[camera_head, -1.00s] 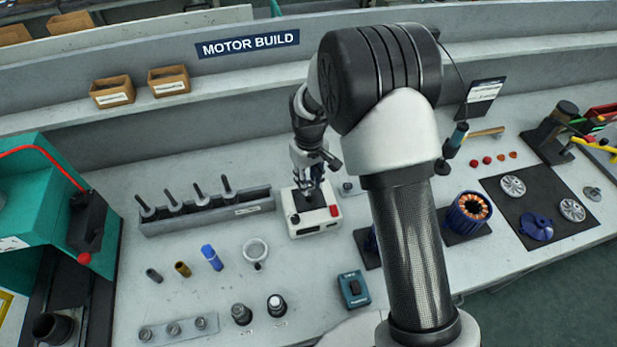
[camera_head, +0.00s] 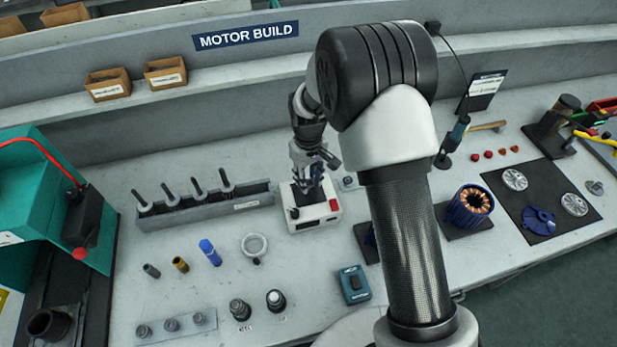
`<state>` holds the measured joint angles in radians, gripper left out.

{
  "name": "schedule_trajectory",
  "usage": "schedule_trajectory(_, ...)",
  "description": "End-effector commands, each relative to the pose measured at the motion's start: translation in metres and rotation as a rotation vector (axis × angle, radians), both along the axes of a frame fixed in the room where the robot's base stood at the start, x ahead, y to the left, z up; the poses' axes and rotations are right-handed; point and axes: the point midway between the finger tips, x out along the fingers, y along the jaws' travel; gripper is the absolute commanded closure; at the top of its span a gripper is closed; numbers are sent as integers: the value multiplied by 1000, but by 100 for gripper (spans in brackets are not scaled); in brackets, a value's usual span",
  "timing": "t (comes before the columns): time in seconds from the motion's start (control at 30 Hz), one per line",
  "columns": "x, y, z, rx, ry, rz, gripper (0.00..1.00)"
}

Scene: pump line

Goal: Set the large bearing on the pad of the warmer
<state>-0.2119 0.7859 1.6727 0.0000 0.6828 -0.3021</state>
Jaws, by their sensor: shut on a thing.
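The warmer (camera_head: 322,225) is a small white box with a red button and a dark pad on top, at the middle of the bench. My gripper (camera_head: 307,188) is over the warmer, pointing down, with its fingertips close to the pad. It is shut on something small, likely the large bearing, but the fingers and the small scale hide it. I cannot tell whether the held thing touches the pad. Several bearing-like metal parts stand at the front, some on a grey strip (camera_head: 155,334).
A grey rack with several upright tools (camera_head: 170,222) stands left of the warmer. A magnifier-like ring (camera_head: 254,244), a blue cylinder (camera_head: 210,252) and a teal box (camera_head: 354,285) lie in front. A blue motor stator (camera_head: 468,208) stands right of my arm. A teal press (camera_head: 50,200) is at far left.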

Motion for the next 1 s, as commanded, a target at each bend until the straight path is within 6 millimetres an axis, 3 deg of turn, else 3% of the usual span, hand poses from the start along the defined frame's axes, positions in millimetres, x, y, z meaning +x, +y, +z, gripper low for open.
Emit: schedule_trajectory(1.0,0,0,-12,0,0,0,86)
